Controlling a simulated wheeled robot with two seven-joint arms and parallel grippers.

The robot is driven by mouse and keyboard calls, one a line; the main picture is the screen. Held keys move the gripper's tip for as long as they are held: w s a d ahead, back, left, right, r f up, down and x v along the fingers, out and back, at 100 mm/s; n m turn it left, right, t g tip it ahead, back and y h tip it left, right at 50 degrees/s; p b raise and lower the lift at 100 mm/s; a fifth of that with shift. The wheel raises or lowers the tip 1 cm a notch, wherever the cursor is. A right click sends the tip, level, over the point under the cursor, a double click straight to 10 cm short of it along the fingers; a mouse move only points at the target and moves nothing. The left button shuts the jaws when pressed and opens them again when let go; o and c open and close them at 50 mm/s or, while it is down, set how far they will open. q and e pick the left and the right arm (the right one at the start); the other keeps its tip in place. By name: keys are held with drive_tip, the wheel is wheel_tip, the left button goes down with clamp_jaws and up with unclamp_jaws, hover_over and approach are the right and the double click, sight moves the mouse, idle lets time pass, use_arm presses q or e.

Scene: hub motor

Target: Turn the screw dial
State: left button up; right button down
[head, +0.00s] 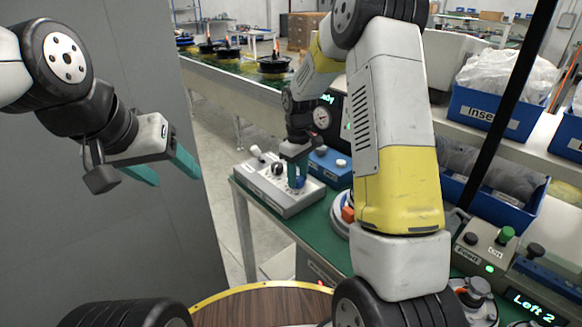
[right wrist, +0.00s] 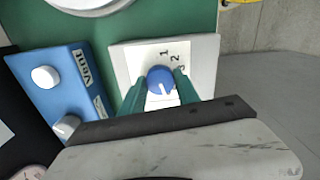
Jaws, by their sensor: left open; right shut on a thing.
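The screw dial (right wrist: 160,80) is a round blue knob with a white pointer mark, on a pale box (right wrist: 124,62) marked 1, 2, 3. In the right wrist view the pointer faces down toward the gripper, away from the numbers. My right gripper (right wrist: 159,88) is shut on the dial, with a green finger on either side. In the head view my right gripper (head: 297,181) reaches down onto the pale control box (head: 292,207), and the dial is mostly hidden there. My left gripper (head: 172,171) is open and empty, in the air at the left.
A blue box (right wrist: 62,88) labelled Vent, with white knobs, stands beside the pale box on the green table. Blue bins (head: 488,112) stand on the right shelf. A button panel (head: 487,247) is at the lower right. A grey wall is behind my left gripper.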

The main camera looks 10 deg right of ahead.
sight(298, 179)
idle(0.4)
drive_tip(key=c, duration=0.9)
unclamp_jaws()
drive_tip(key=shift+r, duration=3.9)
